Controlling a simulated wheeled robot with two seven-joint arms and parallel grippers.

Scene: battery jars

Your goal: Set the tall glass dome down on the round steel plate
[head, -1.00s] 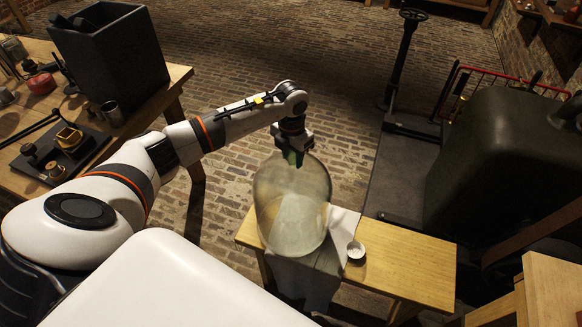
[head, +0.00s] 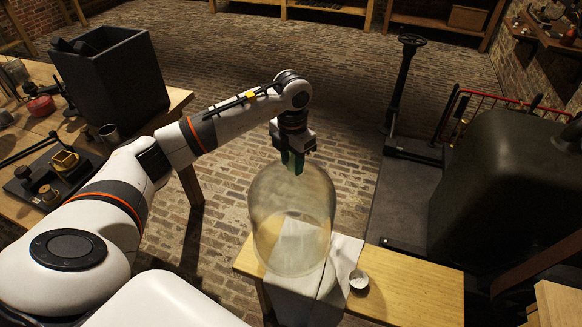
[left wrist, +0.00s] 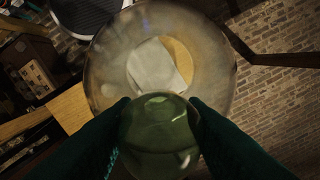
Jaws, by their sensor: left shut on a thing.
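The tall glass dome (head: 262,215) is clear and slightly hazy. My left gripper (head: 294,162) is shut on the knob at its top, with the arm reaching in from the left. The dome hangs roughly upright in front of the wooden bench, and the cloth shows through it. The left wrist view looks down on the dome (left wrist: 105,70), with its greenish knob (left wrist: 160,125) between the fingers. I cannot make out the round steel plate in the head view. A dark ribbed disc (left wrist: 90,12) with a pale rim shows in the left wrist view; I cannot tell whether it is the plate. My right gripper is out of view.
The wooden bench (head: 425,292) carries a pale cloth (head: 343,258) and a small white-rimmed cup (head: 358,280). A large dark rounded tank (head: 500,190) stands at right. At left, a table holds a dark square bin (head: 115,80) and tools.

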